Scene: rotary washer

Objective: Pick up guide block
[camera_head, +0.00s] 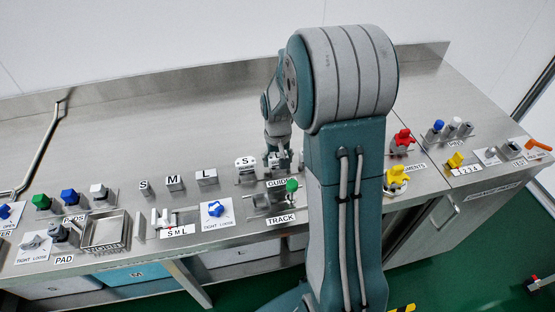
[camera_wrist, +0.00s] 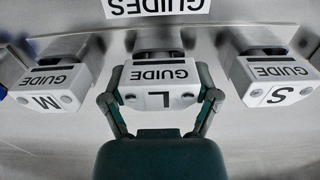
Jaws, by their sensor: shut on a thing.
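Three light grey guide blocks labelled GUIDE stand in a row in the wrist view, their lettering upside down. The L guide block (camera_wrist: 160,84) is in the middle, the M guide block (camera_wrist: 48,88) at left and the S guide block (camera_wrist: 275,80) at right. My gripper (camera_wrist: 160,98) has one finger on each side of the L block and is shut on it. The L block still appears to be at its place in the row. In the head view my gripper (camera_head: 278,157) is beside the S block (camera_head: 245,170). My arm hides the M block there.
The GUIDES label (camera_wrist: 158,6) lies by the row. A TRACK fixture with a green knob (camera_head: 291,185) stands in front. S, M and L blocks (camera_head: 174,183) stand to the left, with a blue knob (camera_head: 215,209). Red and yellow knobs (camera_head: 396,176) are right of my arm. The back counter is clear.

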